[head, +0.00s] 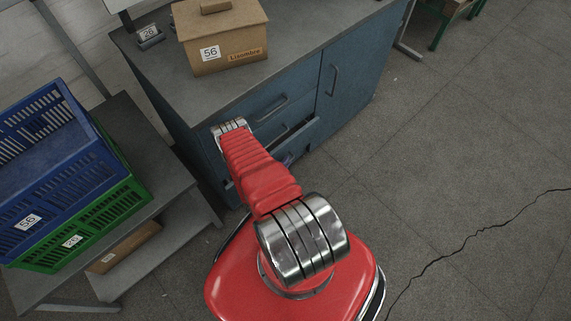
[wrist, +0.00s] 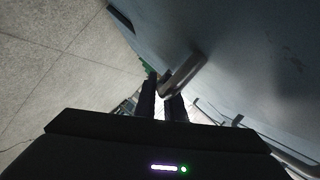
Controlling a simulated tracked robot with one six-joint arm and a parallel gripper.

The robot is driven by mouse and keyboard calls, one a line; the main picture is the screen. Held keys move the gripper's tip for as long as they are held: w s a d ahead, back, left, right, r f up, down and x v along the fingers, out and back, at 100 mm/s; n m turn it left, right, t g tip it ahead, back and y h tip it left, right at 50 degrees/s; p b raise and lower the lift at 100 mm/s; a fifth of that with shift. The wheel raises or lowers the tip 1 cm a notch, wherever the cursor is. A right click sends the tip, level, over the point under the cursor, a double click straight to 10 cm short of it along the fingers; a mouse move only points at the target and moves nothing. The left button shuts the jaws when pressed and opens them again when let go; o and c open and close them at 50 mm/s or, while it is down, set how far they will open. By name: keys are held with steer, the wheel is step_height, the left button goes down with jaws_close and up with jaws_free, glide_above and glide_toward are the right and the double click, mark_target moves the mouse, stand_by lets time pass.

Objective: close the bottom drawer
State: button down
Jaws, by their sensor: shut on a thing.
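The blue cabinet (head: 345,80) has a drawer column on its left side and a door on its right. The upper drawer handle (head: 270,107) shows. A dark gap (head: 293,136) shows lower down, where a drawer stands open. The lowest part of the column is largely hidden behind my red arm. In the wrist view, my gripper (wrist: 162,104) is shut on a grey bar handle (wrist: 184,74) on a broad blue-grey front (wrist: 240,60). In the head view the fingers are hidden. I cannot tell for sure which drawer this handle belongs to.
On the cabinet top stand a brown box (head: 222,45) marked 56 and a small dark holder (head: 149,36). At left, a low table (head: 145,170) bears a blue crate (head: 70,185) stacked on a green crate (head: 100,220). The floor at right is clear, with a crack.

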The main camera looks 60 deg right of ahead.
mark_target(278, 158)
steer(key=shift+f, duration=0.1)
steer(key=shift+w+d, duration=0.25)
steer(key=shift+w, duration=0.8)
steer(key=shift+w+d, duration=0.2)
steer(key=shift+w, duration=0.85)
steer(key=c, duration=2.2)
jaws_free()
steer(key=shift+o, duration=0.4)
steer(key=v, duration=1.3)
steer(key=shift+a, duration=0.4)
steer(key=shift+s, duration=0.1)
